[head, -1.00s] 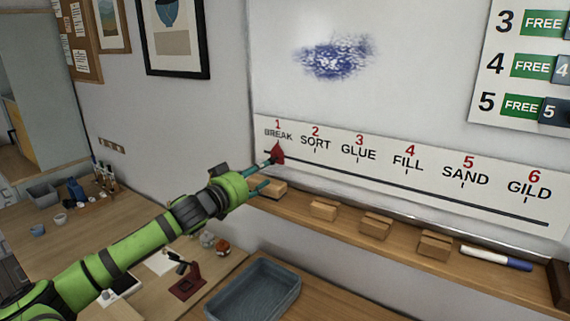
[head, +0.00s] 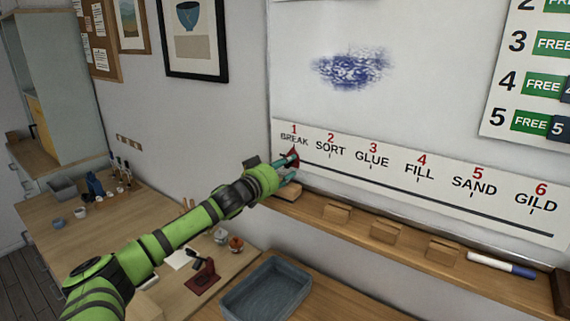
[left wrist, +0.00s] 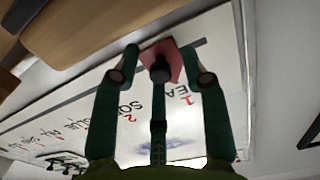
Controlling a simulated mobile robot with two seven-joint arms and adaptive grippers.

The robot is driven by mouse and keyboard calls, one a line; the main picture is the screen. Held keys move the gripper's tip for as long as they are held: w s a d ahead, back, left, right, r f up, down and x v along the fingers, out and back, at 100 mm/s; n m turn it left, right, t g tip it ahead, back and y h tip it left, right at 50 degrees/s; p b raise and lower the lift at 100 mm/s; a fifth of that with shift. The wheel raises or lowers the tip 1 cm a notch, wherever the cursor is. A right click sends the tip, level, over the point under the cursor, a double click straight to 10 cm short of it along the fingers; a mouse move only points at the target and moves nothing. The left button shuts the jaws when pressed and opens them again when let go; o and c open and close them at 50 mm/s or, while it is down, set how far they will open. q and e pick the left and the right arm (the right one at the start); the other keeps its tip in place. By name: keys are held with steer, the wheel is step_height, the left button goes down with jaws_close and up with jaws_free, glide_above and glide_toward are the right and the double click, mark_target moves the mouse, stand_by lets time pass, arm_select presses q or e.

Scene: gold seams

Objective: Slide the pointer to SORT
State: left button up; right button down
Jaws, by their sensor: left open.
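The red pointer (head: 295,159) sits at the left end of the dark line on the white step strip (head: 400,205), below "1 BREAK". The SORT label (head: 330,149) is just to its right. My left gripper (head: 288,168) is at the pointer, partly covering it. In the left wrist view the red pointer (left wrist: 172,60), with a dark round knob, lies between the spread outer fingers of the open left gripper (left wrist: 160,75). A middle finger points at the knob. I cannot tell whether any finger touches it. My right gripper is not in view.
Below the strip runs a wooden ledge (head: 385,247) with several wooden blocks and a marker pen (head: 502,265). A blue-grey tray (head: 267,289) stands on the worktop underneath.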

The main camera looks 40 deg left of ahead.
arm_select(q)
jaws_close()
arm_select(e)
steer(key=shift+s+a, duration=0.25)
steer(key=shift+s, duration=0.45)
arm_select(q)
steer(key=d, duration=0.3)
steer(key=w+d, duration=0.1)
steer(key=d, duration=0.7)
steer(key=shift+w+p, duration=0.15)
steer(key=shift+p, duration=0.2)
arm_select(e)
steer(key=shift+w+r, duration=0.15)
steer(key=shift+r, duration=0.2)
arm_select(q)
steer(key=shift+f, duration=0.1)
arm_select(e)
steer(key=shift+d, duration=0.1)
arm_select(q)
steer(key=shift+c, duration=0.4)
jaws_free()
steer(key=shift+o, duration=0.4)
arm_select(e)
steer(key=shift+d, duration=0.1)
